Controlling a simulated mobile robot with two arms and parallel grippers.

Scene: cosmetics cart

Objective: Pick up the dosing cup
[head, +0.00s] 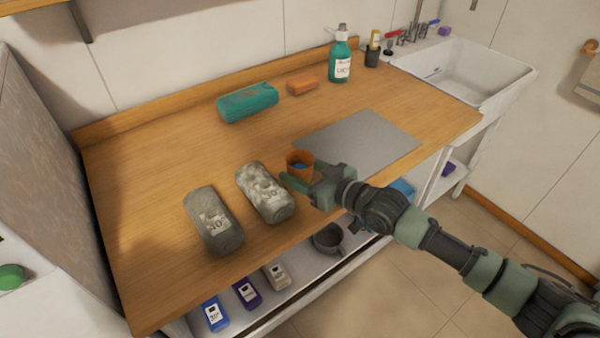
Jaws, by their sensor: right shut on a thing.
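My right gripper (296,178) reaches in from the right and is shut on the cup. The fingers hide the cup's lower part, so I cannot tell whether it touches the counter. My left gripper is not in view.
Two grey containers (213,221) (265,192) lie left of the gripper, the nearer one close to it. A teal case (247,102), an orange bar (302,85) and a green pump bottle (340,55) are behind. The grey mat (362,141) is bare. A sink (462,75) is at right.

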